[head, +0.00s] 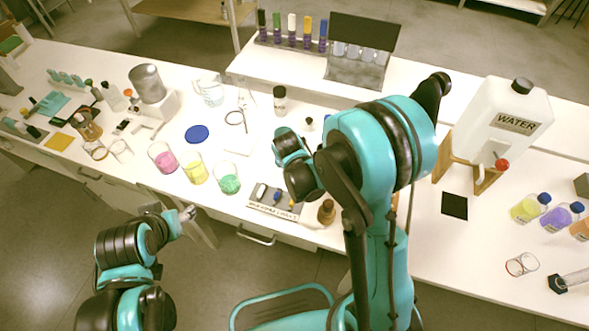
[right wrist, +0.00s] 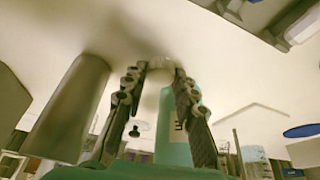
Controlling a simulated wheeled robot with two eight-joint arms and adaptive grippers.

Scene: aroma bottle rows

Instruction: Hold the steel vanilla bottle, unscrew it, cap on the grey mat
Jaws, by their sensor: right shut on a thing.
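My right gripper (right wrist: 160,80) is shut on a pale thing (right wrist: 160,66) at its fingertips; I cannot tell whether this is the steel vanilla bottle. In the head view my right arm hides the fingertips. A grey mat (head: 283,207) with several small things and a printed sign lies at the table's front edge. A brown bottle (head: 326,212) stands just right of it. My left gripper (head: 187,213) is in front of the table, away from these things; its finger gap is unclear.
Pink (head: 163,157), yellow (head: 194,167) and green (head: 228,179) beakers stand left of the mat. A jar (head: 279,98) stands behind. A large water container (head: 503,120) and a black square (head: 454,205) are at the right. A blurred grey cylinder (right wrist: 72,110) is beside my right fingers.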

